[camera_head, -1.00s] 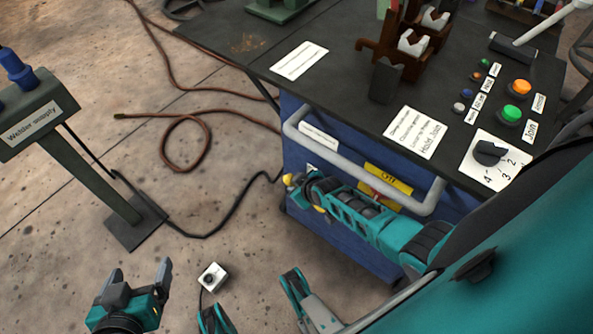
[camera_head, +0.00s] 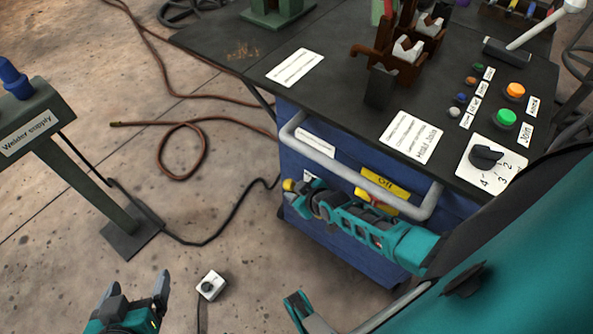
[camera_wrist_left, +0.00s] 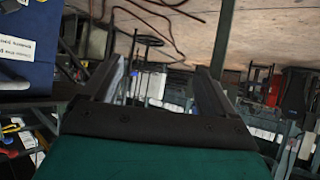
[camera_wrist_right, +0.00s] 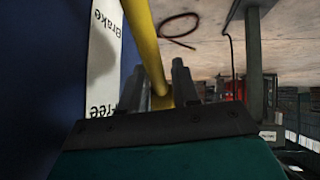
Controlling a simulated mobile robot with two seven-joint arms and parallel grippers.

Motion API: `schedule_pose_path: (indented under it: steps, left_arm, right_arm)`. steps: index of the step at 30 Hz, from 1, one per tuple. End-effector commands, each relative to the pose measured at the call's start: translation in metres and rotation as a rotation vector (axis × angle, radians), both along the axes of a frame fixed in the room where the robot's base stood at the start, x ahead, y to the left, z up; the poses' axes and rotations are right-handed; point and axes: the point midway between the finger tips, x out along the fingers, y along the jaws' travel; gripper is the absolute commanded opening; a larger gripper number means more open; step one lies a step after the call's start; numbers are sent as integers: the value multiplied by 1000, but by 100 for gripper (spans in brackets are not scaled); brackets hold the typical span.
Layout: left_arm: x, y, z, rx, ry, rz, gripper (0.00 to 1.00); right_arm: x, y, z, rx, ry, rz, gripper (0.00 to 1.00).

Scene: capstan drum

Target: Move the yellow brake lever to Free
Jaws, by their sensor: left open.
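The yellow brake lever (camera_wrist_right: 143,40) runs down between the fingers of my right gripper (camera_wrist_right: 165,80) in the right wrist view. The fingers are close together with the lever between them, and look shut on it. A white plate (camera_wrist_right: 103,60) reading Brake and Free lies beside the lever on the blue cabinet side. I cannot tell which word the lever points at. In the head view, a yellow end of the lever (camera_head: 288,185) shows at my right gripper (camera_head: 303,190), by the cabinet's left corner. My left gripper (camera_head: 136,290) is open and empty, low at the left.
The blue cabinet (camera_head: 330,235) has a grey rail (camera_head: 350,172) and a yellow Off label (camera_head: 385,183). Its dark top holds buttons and a dial (camera_head: 486,155). A welder supply post (camera_head: 95,190) stands left. A small white box (camera_head: 211,285) and cables lie on the floor.

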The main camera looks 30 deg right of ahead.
Motion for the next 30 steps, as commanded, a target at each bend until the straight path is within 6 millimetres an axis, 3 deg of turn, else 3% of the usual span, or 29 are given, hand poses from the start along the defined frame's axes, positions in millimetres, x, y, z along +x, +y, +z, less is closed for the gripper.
schedule_pose_path:
  steps: [4, 14, 23, 30]
  left_arm:
    - [0, 0, 0, 0, 1, 0, 88]
    - [0, 0, 5, -1, 0, 1, 88]
    - [2, 2, 40, -2, -18, 10, 88]
    - [-6, 14, 36, 21, 1, 35, 88]
  right_arm:
    - [4, 1, 4, 1, -10, 1, 45]
    - [-4, -2, 6, -2, -1, 1, 45]
    - [-46, -7, 48, -2, -1, 1, 45]
    - [-77, -11, 74, -1, -4, 1, 45]
